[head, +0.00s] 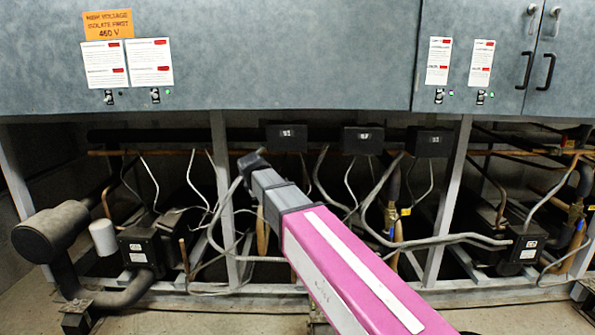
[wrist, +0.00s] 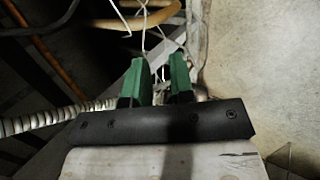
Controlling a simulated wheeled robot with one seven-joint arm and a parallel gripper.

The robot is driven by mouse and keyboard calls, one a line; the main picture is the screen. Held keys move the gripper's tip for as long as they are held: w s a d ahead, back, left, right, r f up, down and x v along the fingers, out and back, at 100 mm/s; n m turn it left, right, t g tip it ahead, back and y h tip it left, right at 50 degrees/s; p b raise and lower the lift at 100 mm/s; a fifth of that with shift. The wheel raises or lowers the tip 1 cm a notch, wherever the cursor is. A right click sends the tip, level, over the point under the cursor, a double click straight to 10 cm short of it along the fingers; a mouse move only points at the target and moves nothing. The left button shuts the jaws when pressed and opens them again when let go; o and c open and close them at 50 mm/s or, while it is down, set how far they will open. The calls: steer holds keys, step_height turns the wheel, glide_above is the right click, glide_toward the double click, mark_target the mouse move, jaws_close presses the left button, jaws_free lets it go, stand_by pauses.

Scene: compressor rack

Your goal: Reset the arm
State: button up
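My arm, with a pink and white link (head: 340,265) and a grey end section (head: 278,192), reaches from the lower right toward the rack. Its dark tip is in front of the lower frame, left of centre. The fingers cannot be made out in the head view. In the wrist view my gripper (wrist: 159,70) has two green fingers standing apart with a narrow gap. Nothing is held between them. Thin pale wires (wrist: 145,28) pass behind the fingertips; I cannot tell how close they are.
The metal rack post (head: 222,200) and thin tubing stand around the arm's tip. Black compressor boxes (head: 142,250) and a dark cylinder (head: 48,232) are at left. A grey cabinet (head: 250,55) hangs above. A ribbed hose (wrist: 50,118) runs left of the fingers.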

steer(key=s+d+f+m+g, duration=0.2)
steer(key=s+d+f+m, duration=0.2)
steer(key=d+f, duration=0.55)
steer(key=s+d+f+m+g, duration=0.2)
steer(key=s+d+f+m, duration=0.25)
steer(key=d+f, duration=0.45)
steer(key=s+d+f+m+g+y, duration=0.1)
steer(key=s+d+f+m+g, duration=0.1)
steer(key=s+d+f+m, duration=0.7)
steer(key=s+d, duration=0.2)
steer(key=d, duration=0.2)
steer(key=shift+s+d+f, duration=0.2)
steer(key=shift+f, duration=0.1)
steer(key=shift+m, duration=0.25)
